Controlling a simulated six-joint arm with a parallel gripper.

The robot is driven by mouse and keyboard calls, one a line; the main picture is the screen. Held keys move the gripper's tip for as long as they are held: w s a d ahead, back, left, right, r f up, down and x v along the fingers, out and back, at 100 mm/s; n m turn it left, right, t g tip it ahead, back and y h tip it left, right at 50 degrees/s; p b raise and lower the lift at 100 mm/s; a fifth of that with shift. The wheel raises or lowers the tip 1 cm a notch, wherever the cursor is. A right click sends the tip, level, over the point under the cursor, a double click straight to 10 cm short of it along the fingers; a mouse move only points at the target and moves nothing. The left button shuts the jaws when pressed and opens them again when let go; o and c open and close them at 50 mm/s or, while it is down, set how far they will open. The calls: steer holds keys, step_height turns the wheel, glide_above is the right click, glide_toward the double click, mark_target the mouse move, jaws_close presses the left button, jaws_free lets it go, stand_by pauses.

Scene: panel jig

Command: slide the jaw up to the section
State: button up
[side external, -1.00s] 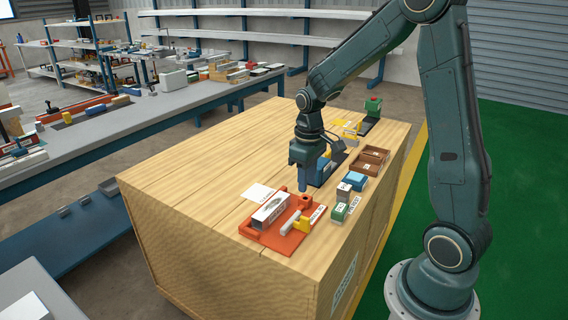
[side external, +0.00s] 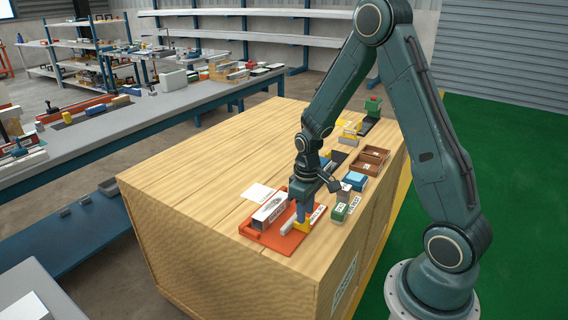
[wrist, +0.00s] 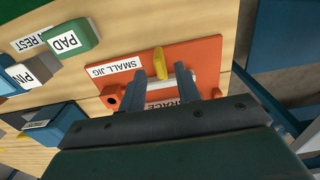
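The small jig is an orange-red plate (side external: 272,239) near the front edge of the wooden crate top; it also shows in the wrist view (wrist: 205,62). The section, a long white box with dark lettering (side external: 270,208), lies on the plate; my gripper partly hides its lettered side in the wrist view (wrist: 160,104). The jaw has a white bar (side external: 287,229) and a yellow upright part (wrist: 160,63). The bar stands apart from the section. My gripper (wrist: 158,82) is low over the jaw, fingers apart, with the yellow part in line with the gap. Contact cannot be told.
The left part of the crate top (side external: 190,175) is clear.

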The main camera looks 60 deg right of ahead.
steer(key=shift+f, duration=1.75)
jaws_close()
